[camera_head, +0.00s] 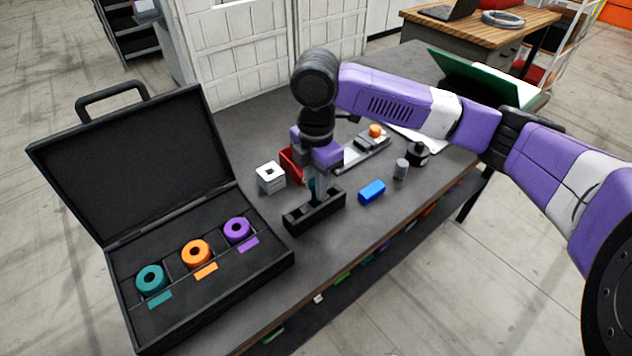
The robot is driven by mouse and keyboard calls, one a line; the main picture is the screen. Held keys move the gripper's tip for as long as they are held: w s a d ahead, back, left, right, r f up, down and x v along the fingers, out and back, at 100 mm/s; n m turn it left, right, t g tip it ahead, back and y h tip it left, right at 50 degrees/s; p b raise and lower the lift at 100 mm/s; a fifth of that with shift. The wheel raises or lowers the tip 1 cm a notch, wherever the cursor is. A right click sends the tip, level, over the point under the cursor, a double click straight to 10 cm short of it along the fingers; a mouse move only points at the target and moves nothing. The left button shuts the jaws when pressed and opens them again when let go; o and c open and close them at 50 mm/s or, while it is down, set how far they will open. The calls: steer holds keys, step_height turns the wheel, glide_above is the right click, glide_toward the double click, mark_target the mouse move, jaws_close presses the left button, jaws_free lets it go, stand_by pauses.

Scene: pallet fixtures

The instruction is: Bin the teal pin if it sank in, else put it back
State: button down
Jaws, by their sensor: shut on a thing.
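My gripper (313,183) points straight down over the table and is shut on the teal pin (312,189), which shows as a thin dark teal upright strip between the fingers. The pin is just above or in the black slotted block (328,210); I cannot tell whether its lower end is inside a slot. A white cube with a square hole in its top (270,178) stands to the left of my gripper. A small red bin (291,165) is behind it, partly hidden by my gripper.
An open black case (265,265) with teal, orange and purple rings stands at the left. A blue block (372,191), a grey cylinder (401,169) and a black knobbed piece (418,154) are to the right. A grey fixture with an orange knob (376,131) lies behind.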

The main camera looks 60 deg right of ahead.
steer(key=shift+f+b, duration=0.55)
steer(key=shift+f, duration=0.4)
steer(key=c, duration=1.2)
jaws_free()
steer(key=shift+o, duration=0.6)
steer(key=o, duration=0.3)
steer(key=shift+o, duration=0.2)
steer(key=shift+r, duration=0.1)
steer(key=shift+r+p, duration=3.7)
steer(key=shift+r, duration=0.75)
